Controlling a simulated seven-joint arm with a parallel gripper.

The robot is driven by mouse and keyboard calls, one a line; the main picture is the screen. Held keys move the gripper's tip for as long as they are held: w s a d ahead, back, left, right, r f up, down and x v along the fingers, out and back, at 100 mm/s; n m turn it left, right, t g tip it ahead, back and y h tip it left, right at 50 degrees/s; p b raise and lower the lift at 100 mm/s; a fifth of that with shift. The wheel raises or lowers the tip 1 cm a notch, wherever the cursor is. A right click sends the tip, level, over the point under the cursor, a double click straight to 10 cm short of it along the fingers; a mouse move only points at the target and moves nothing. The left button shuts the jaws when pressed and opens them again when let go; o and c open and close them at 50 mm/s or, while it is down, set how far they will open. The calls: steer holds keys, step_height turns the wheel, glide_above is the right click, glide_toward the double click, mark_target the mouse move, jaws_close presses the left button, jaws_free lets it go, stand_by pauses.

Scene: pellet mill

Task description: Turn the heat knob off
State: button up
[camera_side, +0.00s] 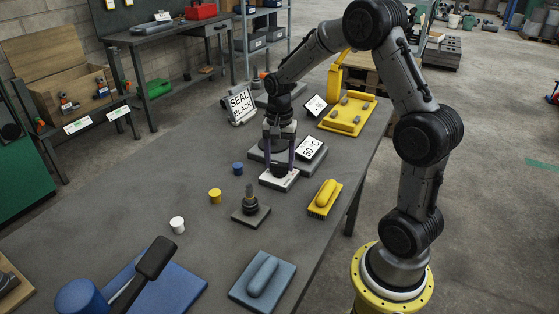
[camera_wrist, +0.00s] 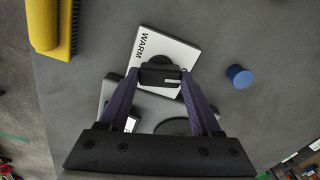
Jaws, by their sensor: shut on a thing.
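The heat knob is a small black knob (camera_wrist: 160,76) on a white plate (camera_wrist: 180,50) that reads WARM. My gripper (camera_wrist: 159,84) is shut on the knob, with a purple finger on each side of it. In the side view my gripper (camera_side: 279,166) reaches down to the white plate (camera_side: 282,182), and its fingers mostly hide the knob. Behind the plate is a grey unit (camera_side: 258,154) with a display (camera_side: 309,148) reading 50 °C. Other wording on the plate is hidden or too small to read.
A blue cylinder (camera_side: 238,169) and a yellow one (camera_side: 215,196) stand to the left. A yellow brush (camera_side: 325,198) lies to the right, and a black fitting on a base (camera_side: 251,212) is in front. A SEAL BLACK sign (camera_side: 240,104) and yellow tray (camera_side: 347,118) stand behind.

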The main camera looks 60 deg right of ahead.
mark_target(280, 164)
steer(key=shift+m, duration=1.4)
steer(key=o, duration=1.4)
step_height(280, 164, up, 14)
steer(key=shift+f, duration=0.1)
